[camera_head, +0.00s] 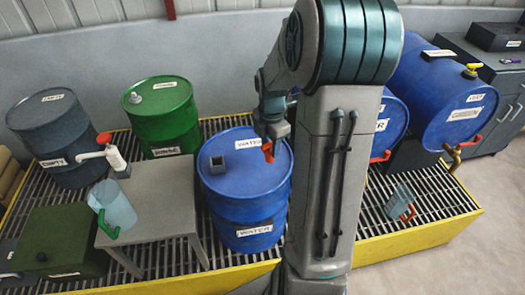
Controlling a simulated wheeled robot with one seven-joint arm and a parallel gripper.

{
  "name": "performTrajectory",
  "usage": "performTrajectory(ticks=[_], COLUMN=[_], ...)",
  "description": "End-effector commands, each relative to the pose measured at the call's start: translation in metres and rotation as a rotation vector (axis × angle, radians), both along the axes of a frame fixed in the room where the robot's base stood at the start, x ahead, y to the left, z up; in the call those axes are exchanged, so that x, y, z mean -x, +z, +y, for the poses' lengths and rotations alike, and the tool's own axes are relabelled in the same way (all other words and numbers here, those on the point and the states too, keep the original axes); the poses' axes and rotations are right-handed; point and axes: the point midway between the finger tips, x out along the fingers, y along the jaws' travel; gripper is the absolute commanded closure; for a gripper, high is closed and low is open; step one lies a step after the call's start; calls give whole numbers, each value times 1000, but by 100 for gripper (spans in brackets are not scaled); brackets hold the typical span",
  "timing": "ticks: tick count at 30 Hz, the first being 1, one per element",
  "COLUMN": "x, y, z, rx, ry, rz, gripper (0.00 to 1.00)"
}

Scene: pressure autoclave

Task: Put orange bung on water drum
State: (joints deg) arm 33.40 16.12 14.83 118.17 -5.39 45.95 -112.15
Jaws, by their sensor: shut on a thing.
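The water drum (243,193) is an upright blue drum with "WATER" labels, standing in the middle of the grated platform. The orange bung (267,151) is small and orange-red. My gripper (269,140) is shut on it, over the right part of the drum's top, close to the "WATER" label. I cannot tell whether the bung touches the drum. My arm hides the area right of the drum.
Behind are a grey drum (55,135) and a green drum (163,112). Blue drums (430,90) lie at right, above another jug (402,200).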

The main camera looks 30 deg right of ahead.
Motion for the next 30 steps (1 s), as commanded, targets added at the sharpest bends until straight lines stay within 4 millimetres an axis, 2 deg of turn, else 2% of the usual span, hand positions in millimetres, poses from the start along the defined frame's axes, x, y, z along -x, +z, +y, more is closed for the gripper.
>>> performTrajectory(ticks=[4,9,11,19,30], x=[-24,-37,-38,-38,-38], y=[-14,-22,-25,-60,-66], z=[5,7,7,7,6], rx=[-2,0,0,-1,0], ry=[0,-3,-4,-3,-5], rz=[1,0,1,3,0], gripper=[86,86,86,86,86])
